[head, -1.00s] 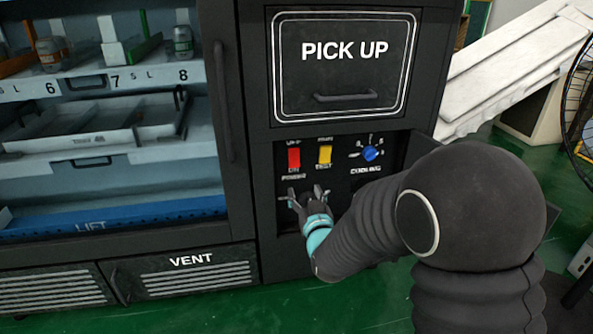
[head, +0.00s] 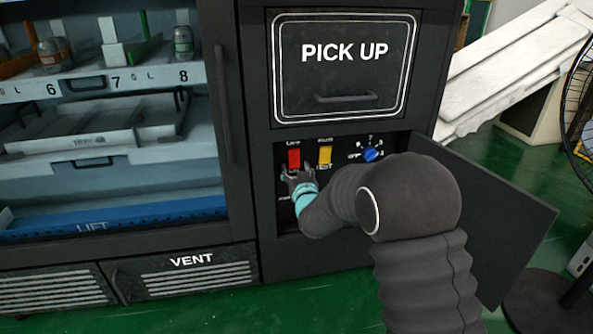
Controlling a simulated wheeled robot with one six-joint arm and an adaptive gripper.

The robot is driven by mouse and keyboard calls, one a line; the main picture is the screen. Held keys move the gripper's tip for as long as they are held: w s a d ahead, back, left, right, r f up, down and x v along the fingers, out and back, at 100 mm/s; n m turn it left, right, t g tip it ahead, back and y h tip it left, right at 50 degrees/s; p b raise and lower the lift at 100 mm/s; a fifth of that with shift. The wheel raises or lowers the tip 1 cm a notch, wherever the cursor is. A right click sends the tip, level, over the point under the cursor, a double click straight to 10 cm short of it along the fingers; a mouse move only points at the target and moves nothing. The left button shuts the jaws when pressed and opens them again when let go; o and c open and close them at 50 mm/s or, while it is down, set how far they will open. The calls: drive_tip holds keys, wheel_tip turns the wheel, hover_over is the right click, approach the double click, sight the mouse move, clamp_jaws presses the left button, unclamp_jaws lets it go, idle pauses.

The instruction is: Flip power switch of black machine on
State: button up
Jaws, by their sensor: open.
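The black machine (head: 250,130) fills the left and middle of the head view. Its control panel lies in a recess below the PICK UP door. The red power switch (head: 293,158) is at the panel's upper left, with OFF marked above it. My gripper (head: 297,174) is open just below the red switch, its fingertips close to the switch's lower end. I cannot tell whether they touch it. The gripper hides the labels below the switch.
A yellow switch (head: 324,155) and a blue cooling knob (head: 371,154) sit right of the red switch. The panel's door (head: 500,215) stands open to the right, behind my arm. A black fan (head: 580,110) stands at the far right.

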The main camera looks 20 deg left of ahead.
clamp_jaws()
drive_tip(key=shift+f, duration=0.1)
drive_tip(key=shift+f+b, duration=0.1)
drive_tip(key=shift+b, duration=0.5)
drive_tip(key=shift+f+t+b, duration=0.2)
drive_tip(key=shift+t+b, duration=0.1)
drive_tip(key=shift+b, duration=0.8)
drive_tip(key=shift+w+b, duration=0.1)
drive_tip(key=shift+b, duration=0.4)
drive_tip(key=shift+r+b, duration=0.1)
drive_tip(key=shift+b, duration=0.2)
drive_tip(key=shift+r+t, duration=0.2)
drive_tip(key=shift+t, duration=0.1)
